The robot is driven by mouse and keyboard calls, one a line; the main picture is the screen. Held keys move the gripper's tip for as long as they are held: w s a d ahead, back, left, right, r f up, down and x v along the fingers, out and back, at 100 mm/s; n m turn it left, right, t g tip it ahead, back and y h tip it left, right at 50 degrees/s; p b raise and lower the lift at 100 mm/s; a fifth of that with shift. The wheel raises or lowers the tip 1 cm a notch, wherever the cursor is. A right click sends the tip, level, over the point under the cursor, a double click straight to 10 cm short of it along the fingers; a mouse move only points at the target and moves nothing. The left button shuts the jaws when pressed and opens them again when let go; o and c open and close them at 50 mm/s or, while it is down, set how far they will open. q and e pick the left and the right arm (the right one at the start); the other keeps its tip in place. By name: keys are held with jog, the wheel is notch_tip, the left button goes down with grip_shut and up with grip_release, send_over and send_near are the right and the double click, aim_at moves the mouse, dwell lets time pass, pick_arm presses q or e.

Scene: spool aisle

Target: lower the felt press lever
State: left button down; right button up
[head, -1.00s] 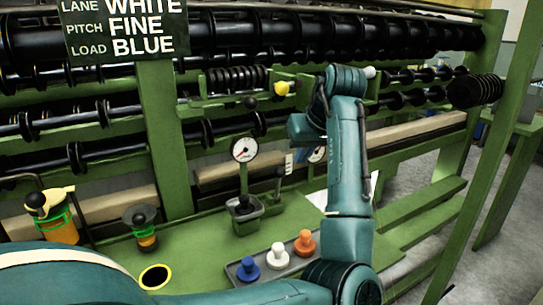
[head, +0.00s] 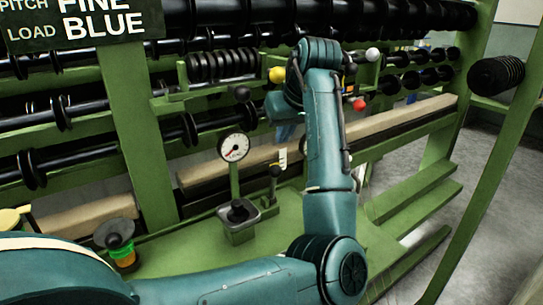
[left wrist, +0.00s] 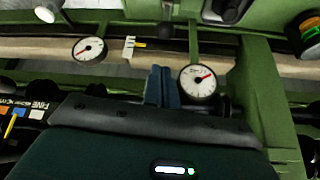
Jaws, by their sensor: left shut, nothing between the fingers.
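Several knobbed levers show in the head view, and I cannot tell for sure which is the felt press lever. A black-knobbed lever (head: 275,172) stands by a small white scale plate (head: 283,158), right of a round gauge (head: 234,147). A yellow knob (head: 277,74), a black knob (head: 241,93), a white knob (head: 372,54) and a red knob (head: 359,104) sit higher on the frame. My left gripper (head: 285,132) is partly hidden behind my arm. Its narrow blue fingers (left wrist: 162,86) are together and empty in the left wrist view, beside a gauge (left wrist: 197,81). My right gripper is out of view.
A second gauge (left wrist: 90,49) and the scale plate (left wrist: 129,46) show in the left wrist view. Black spool rollers (head: 300,20) run across the green frame. Open floor (head: 475,200) lies at right.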

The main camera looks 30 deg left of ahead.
pick_arm(q)
jog(key=b, duration=0.1)
send_over(274, 186)
jog(key=w, duration=0.1)
jog(key=f, duration=0.7)
jog(key=shift+a+f, duration=0.2)
jog(key=shift+x, duration=0.8)
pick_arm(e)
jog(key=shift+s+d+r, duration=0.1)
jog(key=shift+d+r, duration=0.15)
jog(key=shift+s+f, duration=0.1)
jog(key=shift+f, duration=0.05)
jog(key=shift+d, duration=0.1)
